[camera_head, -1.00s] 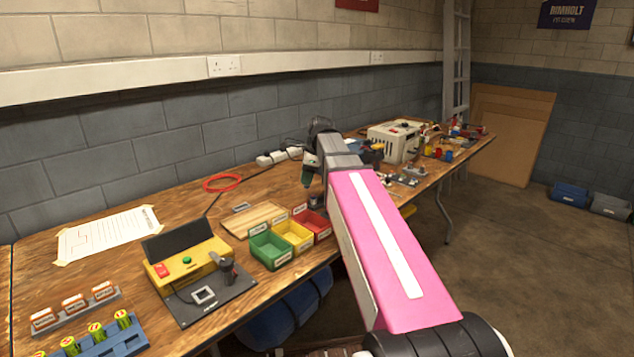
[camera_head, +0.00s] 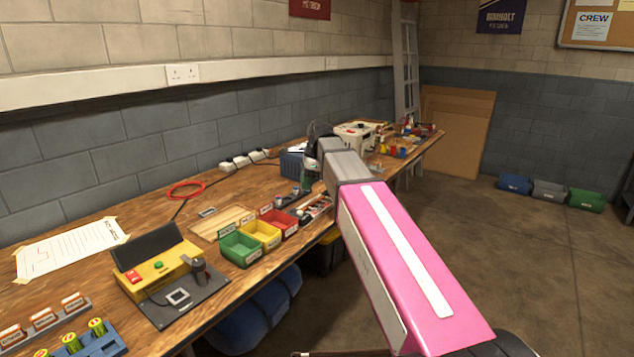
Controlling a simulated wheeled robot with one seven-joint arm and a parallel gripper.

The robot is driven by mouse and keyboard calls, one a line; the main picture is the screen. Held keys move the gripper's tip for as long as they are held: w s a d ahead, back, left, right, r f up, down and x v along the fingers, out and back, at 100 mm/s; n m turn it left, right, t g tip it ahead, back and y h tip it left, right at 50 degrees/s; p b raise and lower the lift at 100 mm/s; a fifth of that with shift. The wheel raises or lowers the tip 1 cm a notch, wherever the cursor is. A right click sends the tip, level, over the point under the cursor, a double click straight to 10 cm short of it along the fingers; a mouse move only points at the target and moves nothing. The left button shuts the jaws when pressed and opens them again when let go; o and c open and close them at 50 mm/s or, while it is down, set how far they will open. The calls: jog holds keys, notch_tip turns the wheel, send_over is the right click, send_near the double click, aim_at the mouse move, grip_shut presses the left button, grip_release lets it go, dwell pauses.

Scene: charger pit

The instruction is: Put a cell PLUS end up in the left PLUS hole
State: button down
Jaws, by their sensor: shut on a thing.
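My gripper (camera_head: 309,180) is at the end of my arm, above the workbench (camera_head: 130,235) just beyond the coloured bins. It is small and partly covered by my own wrist. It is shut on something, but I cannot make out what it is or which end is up. Several green and yellow cells (camera_head: 97,327) stand in a blue rack (camera_head: 108,345) at the bottom left. The left PLUS hole cannot be made out; my arm covers part of the bench.
Green (camera_head: 240,249), yellow (camera_head: 262,234) and red (camera_head: 283,222) bins line the front edge. A yellow device (camera_head: 158,268) on a dark plate stands left of them. A beige box (camera_head: 356,134) is farther back. A red cable coil (camera_head: 187,190) lies near the wall.

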jog(key=shift+d+f, duration=0.2)
jog(key=shift+d, duration=0.1)
jog(key=shift+d+f, duration=0.1)
jog(key=shift+f, duration=3)
jog(key=shift+f, duration=1)
jog(key=c, duration=0.9)
grip_release()
jog(key=shift+s, duration=0.15)
jog(key=shift+r, duration=0.1)
